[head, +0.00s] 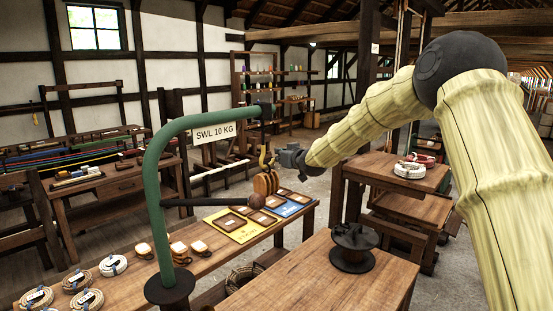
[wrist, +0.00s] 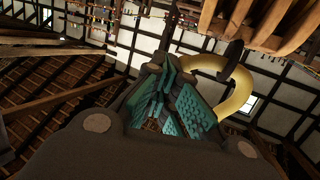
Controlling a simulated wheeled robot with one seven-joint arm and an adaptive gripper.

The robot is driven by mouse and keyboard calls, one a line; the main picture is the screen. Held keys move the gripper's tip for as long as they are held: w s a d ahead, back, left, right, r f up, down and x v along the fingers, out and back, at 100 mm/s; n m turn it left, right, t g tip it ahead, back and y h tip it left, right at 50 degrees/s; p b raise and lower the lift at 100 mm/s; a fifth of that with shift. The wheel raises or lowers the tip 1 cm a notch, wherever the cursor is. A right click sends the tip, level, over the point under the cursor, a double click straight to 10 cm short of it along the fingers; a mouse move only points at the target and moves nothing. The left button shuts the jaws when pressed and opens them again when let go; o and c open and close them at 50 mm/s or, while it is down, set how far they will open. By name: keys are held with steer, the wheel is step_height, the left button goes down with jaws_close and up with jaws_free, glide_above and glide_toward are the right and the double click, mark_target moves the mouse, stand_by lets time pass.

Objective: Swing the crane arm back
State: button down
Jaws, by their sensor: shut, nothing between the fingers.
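The green crane arm (head: 180,128) rises from a dark round base on the bench, curves over to the right and carries a sign reading "SWL 10 KG" (head: 215,131). A dark push bar with a brown ball knob (head: 257,201) sticks out from its post. A yellow hook (head: 266,160) and a wooden block (head: 266,184) hang under the arm's tip. My gripper (head: 288,160) is shut and empty just right of the hook; I cannot tell if they touch. In the wrist view the closed teal-padded fingers (wrist: 168,90) sit beside the hook (wrist: 235,95), with the wooden block (wrist: 265,30) at upper right.
The long bench (head: 215,262) bears coiled ropes at its left, several small bread-like pieces, and yellow and blue boards with trays (head: 240,222). Another table with a white coil (head: 410,170) stands to the right.

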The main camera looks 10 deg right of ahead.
steer(key=shift+a, duration=0.2)
steer(key=s+d+r+b, duration=0.2)
steer(key=s+d+b, duration=0.1)
steer(key=s+d, duration=0.6)
steer(key=shift+d+r, duration=0.25)
steer(key=shift+d, duration=0.45)
